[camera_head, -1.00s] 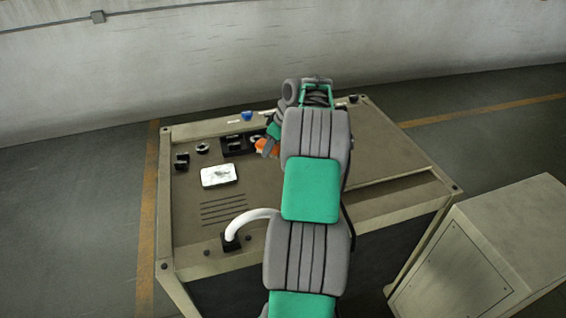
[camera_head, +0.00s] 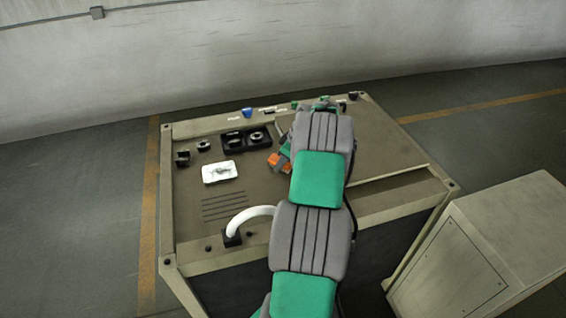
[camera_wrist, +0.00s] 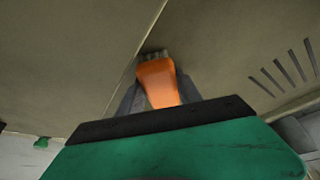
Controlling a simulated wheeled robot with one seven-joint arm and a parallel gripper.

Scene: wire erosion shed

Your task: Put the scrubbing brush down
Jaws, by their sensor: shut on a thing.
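The scrubbing brush has an orange body, seen in the wrist view (camera_wrist: 158,80) with short grey bristles at its far end. In the head view the orange brush (camera_head: 273,159) shows over the middle of the worktop (camera_head: 390,145), just left of my arm. My gripper (camera_wrist: 158,94) is shut on the brush, with a grey finger on each side. It also shows in the head view (camera_head: 281,158), partly hidden by my arm. I cannot tell whether the brush touches the worktop.
A black two-part holder (camera_head: 247,151) lies left of the brush. A white tray (camera_head: 205,179), a ring (camera_head: 204,145), black blocks (camera_head: 182,158) and a blue cup (camera_head: 248,112) stand nearby. A white hose (camera_head: 250,214) rises in front. The worktop's right side is clear.

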